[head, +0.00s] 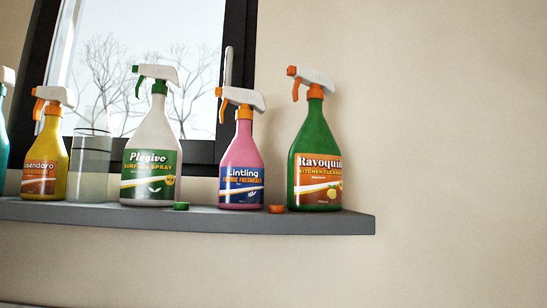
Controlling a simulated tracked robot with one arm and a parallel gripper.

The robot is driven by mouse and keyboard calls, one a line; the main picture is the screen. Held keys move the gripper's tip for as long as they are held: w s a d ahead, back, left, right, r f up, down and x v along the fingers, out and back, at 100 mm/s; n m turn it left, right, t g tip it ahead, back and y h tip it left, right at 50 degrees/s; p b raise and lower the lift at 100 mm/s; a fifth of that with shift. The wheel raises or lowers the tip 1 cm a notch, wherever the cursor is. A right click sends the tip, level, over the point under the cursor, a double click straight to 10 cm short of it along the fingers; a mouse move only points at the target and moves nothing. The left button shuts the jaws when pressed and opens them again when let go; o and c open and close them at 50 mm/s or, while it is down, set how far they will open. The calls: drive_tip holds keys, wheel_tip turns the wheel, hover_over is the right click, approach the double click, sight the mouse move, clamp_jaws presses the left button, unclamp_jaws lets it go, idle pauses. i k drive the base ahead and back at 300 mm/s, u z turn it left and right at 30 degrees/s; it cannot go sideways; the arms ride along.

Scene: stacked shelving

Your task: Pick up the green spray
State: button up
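A green spray bottle (315,150) with an orange and white trigger head stands upright at the right end of a grey shelf (330,224). Its label reads "Ravoquin Kitchen Cleaner". A white spray bottle (154,130) with a green label and green trigger stands further left on the same shelf. My gripper is not in view.
A pink spray bottle (242,150) stands just left of the green one. An orange cap (276,209) and a green cap (181,206) lie near the shelf edge. A glass (91,165), a yellow bottle (49,150) and a teal bottle (3,135) stand left. Right of the shelf is bare wall.

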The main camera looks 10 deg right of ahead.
sight(315, 163)
drive_tip(key=u, duration=2.55)
drive_tip(key=k, duration=1.4)
drive_tip(key=z, duration=2.3)
drive_tip(key=i, duration=0.95)
drive_tip(key=z, duration=0.1)
